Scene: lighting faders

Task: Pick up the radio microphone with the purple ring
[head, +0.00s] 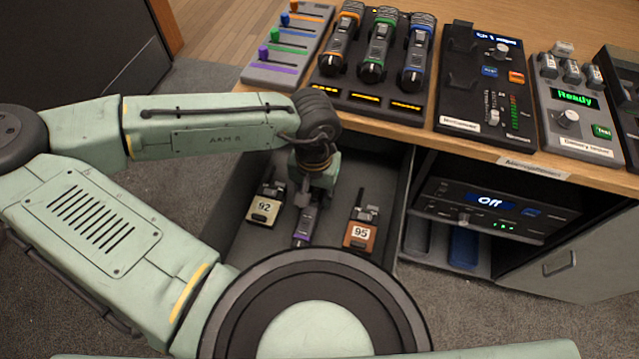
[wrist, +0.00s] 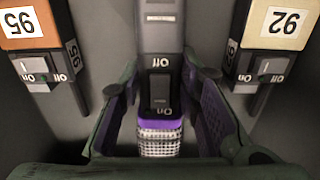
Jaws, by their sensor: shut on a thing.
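The radio microphone with the purple ring (wrist: 160,138) lies in an open drawer (head: 240,235), with its silver mesh head toward the bottom of the wrist view and its On/Off switch facing up. It also shows in the head view (head: 304,226), partly hidden under my gripper (head: 312,195). In the wrist view, my gripper (wrist: 163,95) has its fingers on both sides of the microphone and is shut on it. I cannot tell whether the microphone is clear of the drawer floor.
Packs numbered 92 (head: 265,207) and 95 (head: 360,234) flank the microphone closely. On the desk above stand a charger (head: 365,97) with microphones ringed orange, green and blue, a fader panel (head: 283,47) and a black console (head: 480,90). A shelf unit reading "Off" (head: 490,205) is right of the drawer.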

